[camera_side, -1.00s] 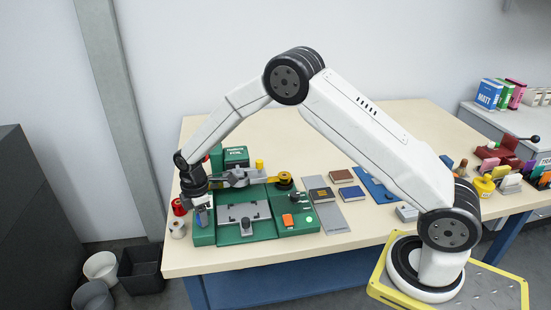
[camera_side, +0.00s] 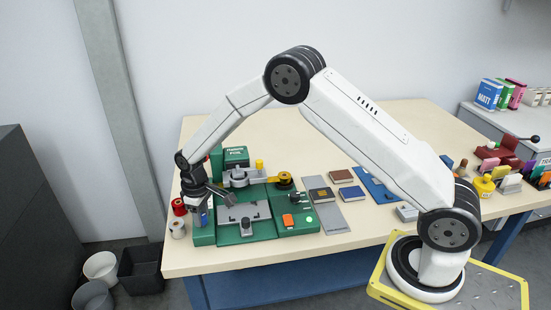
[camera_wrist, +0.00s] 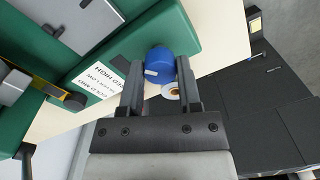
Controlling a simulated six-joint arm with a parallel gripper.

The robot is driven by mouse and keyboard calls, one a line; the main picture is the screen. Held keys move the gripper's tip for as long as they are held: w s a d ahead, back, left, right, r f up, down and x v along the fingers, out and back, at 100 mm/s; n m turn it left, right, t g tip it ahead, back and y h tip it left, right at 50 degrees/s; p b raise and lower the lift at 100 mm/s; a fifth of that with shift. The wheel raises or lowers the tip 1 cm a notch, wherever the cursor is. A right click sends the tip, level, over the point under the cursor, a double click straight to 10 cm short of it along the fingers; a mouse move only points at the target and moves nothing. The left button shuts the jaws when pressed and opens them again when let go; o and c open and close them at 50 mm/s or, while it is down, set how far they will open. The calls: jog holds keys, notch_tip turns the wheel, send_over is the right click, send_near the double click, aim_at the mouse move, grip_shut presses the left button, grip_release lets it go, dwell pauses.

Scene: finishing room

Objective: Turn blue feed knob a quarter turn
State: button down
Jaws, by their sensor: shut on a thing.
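The blue feed knob (camera_wrist: 159,62) sits at the edge of the green machine (camera_wrist: 185,28), with a small pale mark on its side. My gripper (camera_wrist: 160,70) is shut on the knob, one finger on each side of it. In the side view the knob (camera_side: 204,217) shows as a small blue patch at the machine's front left corner, under my gripper (camera_side: 203,207). The contact itself is partly hidden there. A white printed label (camera_wrist: 104,73) lies on the green body beside the knob.
A red spool (camera_side: 179,207) and a pale roll (camera_side: 177,228) stand just left of the machine, close to my gripper. The bench's left edge is near. Books (camera_side: 340,176) lie to the right. Bins (camera_side: 140,268) stand on the floor.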

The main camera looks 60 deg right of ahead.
aim_at(202, 216)
jog(key=m, duration=0.7)
dwell(0.5)
jog(key=shift+c, duration=1.4)
grip_release()
jog(key=shift+r, duration=3.9)
jog(key=shift+s, duration=0.1)
